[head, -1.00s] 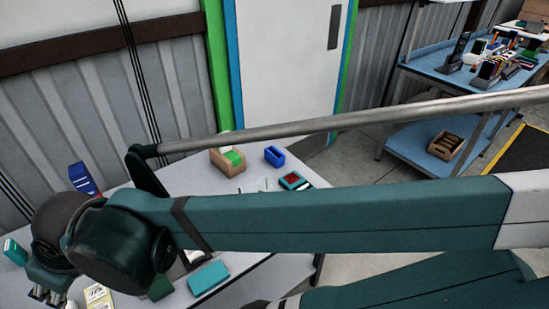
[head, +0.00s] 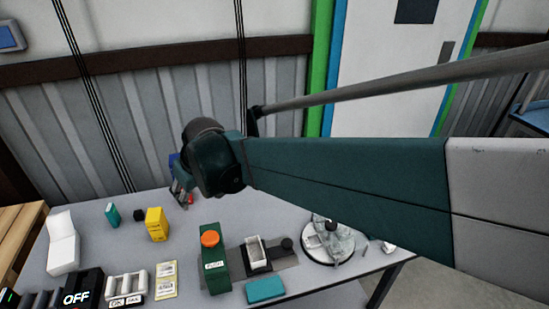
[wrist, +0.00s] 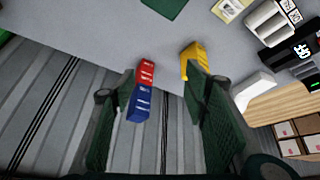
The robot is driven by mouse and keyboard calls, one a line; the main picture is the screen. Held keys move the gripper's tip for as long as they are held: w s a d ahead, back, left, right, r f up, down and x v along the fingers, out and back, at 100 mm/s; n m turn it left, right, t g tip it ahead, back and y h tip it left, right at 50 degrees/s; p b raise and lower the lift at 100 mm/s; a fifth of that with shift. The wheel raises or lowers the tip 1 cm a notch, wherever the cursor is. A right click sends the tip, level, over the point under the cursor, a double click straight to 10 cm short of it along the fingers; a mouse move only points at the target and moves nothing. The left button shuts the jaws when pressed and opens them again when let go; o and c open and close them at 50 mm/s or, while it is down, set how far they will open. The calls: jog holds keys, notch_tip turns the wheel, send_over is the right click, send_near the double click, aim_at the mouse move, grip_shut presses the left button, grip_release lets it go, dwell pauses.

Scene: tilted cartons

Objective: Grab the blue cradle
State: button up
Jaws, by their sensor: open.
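A blue block-like piece with pale marks (wrist: 140,103) shows in the wrist view, with a red piece (wrist: 147,72) against it. It lies inside the left finger, near the table edge. I cannot tell whether it is the blue cradle. In the head view, a bit of blue (head: 174,160) shows behind my wrist, mostly hidden. My gripper (wrist: 160,70) is open, with nothing held between its fingers. In the head view it is at the table's back edge, its fingers (head: 180,196) partly hidden by my wrist. The small open blue holder seen earlier is not visible now.
A yellow box (head: 156,224) stands near my gripper, by the right fingertip in the wrist view. Ribbed wall (head: 70,140) stands behind.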

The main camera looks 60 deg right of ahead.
jog(key=s+d+f+m+p, duration=0.1)
jog(key=s+d, duration=0.3)
jog(key=d, duration=0.6)
jog(key=s+d+f+m+g+h+p, duration=0.15)
jog(key=s+d, duration=0.25)
jog(key=d, duration=0.6)
jog(key=s+d+f+m+y+p, duration=0.15)
jog(key=s+d, duration=0.25)
jog(key=d, duration=0.7)
jog(key=s+d+f+p, duration=0.1)
jog(key=s+d+f, duration=0.2)
jog(key=s+d, duration=0.3)
jog(key=s+d+f+m+h+p, duration=0.1)
jog(key=s+d+f, duration=0.2)
jog(key=s, duration=1)
jog(key=s+d+f+m, duration=0.1)
jog(key=s+d+f, duration=0.3)
jog(key=s+d, duration=0.4)
jog(key=shift+s+d+p, duration=0.3)
jog(key=shift+s+p, duration=0.1)
jog(key=shift+s, duration=0.85)
jog(key=shift+f+g, duration=0.15)
jog(key=shift+g, duration=0.1)
jog(key=shift+b+x, duration=0.3)
jog(key=shift+x, duration=0.9)
jog(key=shift+w+d+f, duration=0.1)
